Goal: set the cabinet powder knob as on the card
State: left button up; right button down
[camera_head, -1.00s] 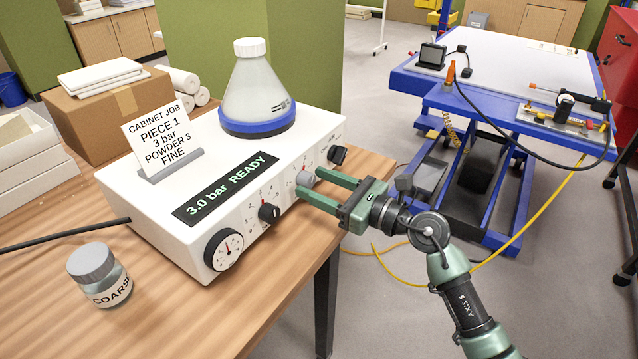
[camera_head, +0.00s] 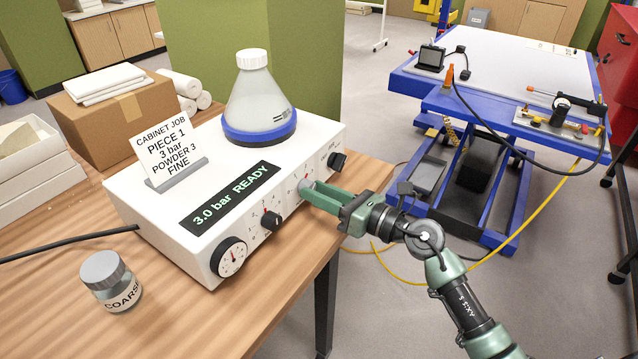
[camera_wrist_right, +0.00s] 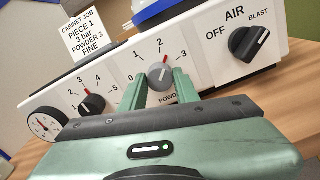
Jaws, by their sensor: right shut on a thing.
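The cabinet (camera_head: 150,225) is a white box with knobs along its front and a display reading "3.0 bar READY". The card (camera_head: 168,150) on top reads "PIECE 1, 3 bar, POWDER 3, FINE". My right gripper (camera_head: 309,188) is shut on the grey powder knob (camera_wrist_right: 160,76), with one finger on each side. In the wrist view a red line above this knob lies just right of the 2, short of the 3. In the head view the fingers mostly hide the knob. My left gripper is not in view.
A black pressure knob (camera_head: 271,220), a gauge (camera_head: 229,257) and the AIR knob (camera_head: 337,161) flank it on the panel. A flask (camera_head: 259,100) stands on the cabinet. A jar marked COARSE (camera_head: 112,282) stands on the wooden table at left. A blue lift table (camera_head: 440,105) is behind right.

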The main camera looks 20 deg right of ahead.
jog(key=m+p, duration=0.3)
jog(key=shift+r, duration=0.2)
jog(key=shift+f+m+p, duration=0.15)
jog(key=shift+m+p, duration=0.85)
jog(key=shift+m, duration=0.6)
jog(key=c, duration=1)
grip_release()
jog(key=shift+c, duration=0.2)
jog(key=b+v, duration=0.2)
jog(key=v, duration=0.5)
jog(key=shift+s+d, duration=0.3)
